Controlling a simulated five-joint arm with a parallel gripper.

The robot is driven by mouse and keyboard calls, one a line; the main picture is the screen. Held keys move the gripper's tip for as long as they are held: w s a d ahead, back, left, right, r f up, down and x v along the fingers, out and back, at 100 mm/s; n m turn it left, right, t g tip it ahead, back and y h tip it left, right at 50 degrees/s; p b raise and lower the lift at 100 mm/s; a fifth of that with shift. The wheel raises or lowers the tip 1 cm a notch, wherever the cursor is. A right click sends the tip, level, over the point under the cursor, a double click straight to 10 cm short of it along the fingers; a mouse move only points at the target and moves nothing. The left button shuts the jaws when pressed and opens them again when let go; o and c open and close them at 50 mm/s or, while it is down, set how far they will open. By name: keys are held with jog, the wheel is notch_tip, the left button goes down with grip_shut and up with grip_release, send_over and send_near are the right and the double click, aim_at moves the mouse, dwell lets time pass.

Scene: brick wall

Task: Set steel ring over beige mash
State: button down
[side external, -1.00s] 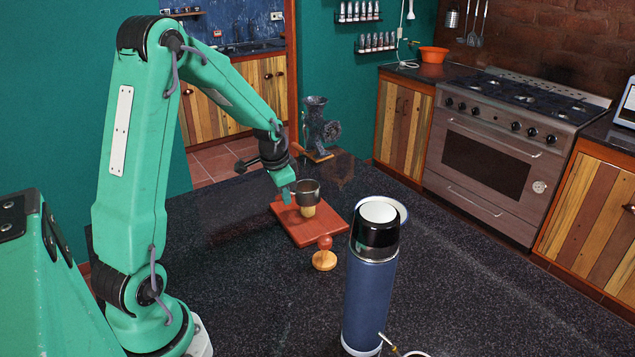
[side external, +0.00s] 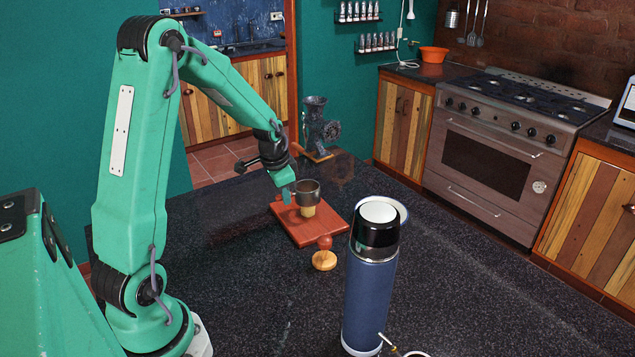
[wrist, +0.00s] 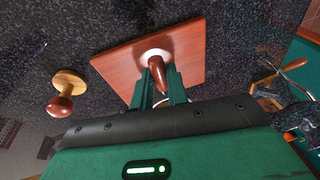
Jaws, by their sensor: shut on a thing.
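The steel ring (side external: 307,195) is a short, dark grey, open cylinder, upright in the side view. The beige mash (side external: 308,211) is a small pale lump on the reddish board (side external: 327,222). The ring lines up with it in the side view, and the mash's lower part shows below the ring. I cannot tell whether the ring is just above the mash or around its top. In the wrist view my fingers (wrist: 160,85) point at a pale round patch on the board (wrist: 112,62); ring and mash are hard to separate there.
A wooden tamper with a reddish knob (side external: 324,260) stands just off the board's near edge. A tall blue flask (side external: 368,300) stands nearer, at the right. A dark meat grinder (side external: 318,128) is at the back. The dark counter left of the board is clear.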

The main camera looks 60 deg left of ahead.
jog(key=shift+s+d+x, duration=0.1)
jog(key=shift+s+x, duration=0.05)
jog(key=shift+x, duration=0.55)
jog(key=shift+s+d+x, duration=0.1)
jog(key=shift+s+x, duration=0.05)
jog(key=shift+x, duration=0.55)
jog(key=shift+s+d+x, duration=0.1)
jog(key=shift+s+x, duration=0.05)
jog(key=shift+x, duration=0.55)
dwell(3.9)
jog(key=c, duration=0.9)
grip_release()
jog(key=shift+f, duration=0.15)
jog(key=shift+w+a+r+v, duration=0.15)
jog(key=shift+w+v, duration=0.1)
jog(key=shift+v, duration=0.9)
jog(key=shift+w+a+v, duration=0.1)
jog(key=shift+w+v, duration=0.1)
jog(key=shift+v, duration=0.9)
jog(key=shift+w+a+r+v, duration=0.15)
jog(key=shift+w+v, duration=0.1)
jog(key=shift+v, duration=0.9)
